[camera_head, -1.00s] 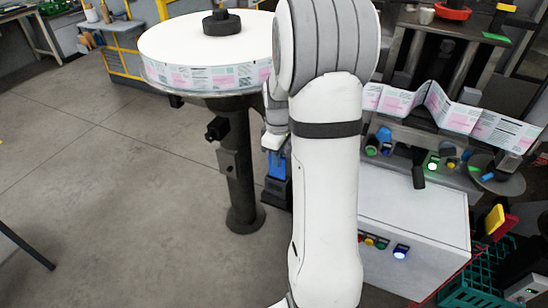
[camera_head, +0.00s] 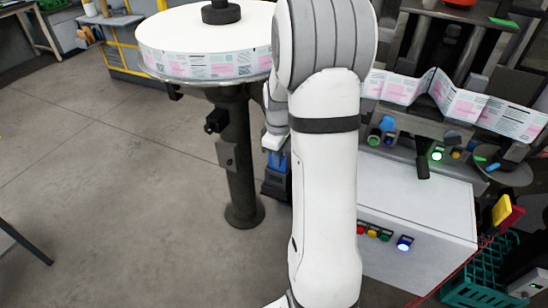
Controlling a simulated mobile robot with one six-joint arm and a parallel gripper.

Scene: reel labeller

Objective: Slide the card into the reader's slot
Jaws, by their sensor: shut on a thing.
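My gripper (camera_head: 277,184) shows only in part, as a dark shape with a blue part above it, under the white wrist at the left edge of my arm. It hangs in front of or beside the dark reel post, and its right side is behind my arm. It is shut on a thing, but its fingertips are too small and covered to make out. I cannot make out the card itself. The reader and its slot cannot be told with certainty. A dark grey box (camera_head: 527,283) with a small light stands at the lower right corner.
A large label reel (camera_head: 205,65) stands on a dark post at the left. At right, a label strip (camera_head: 460,103) crosses the machine above a white cabinet (camera_head: 415,205) with lit buttons. A yellow and red item (camera_head: 506,213) sits above a green crate (camera_head: 480,272).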

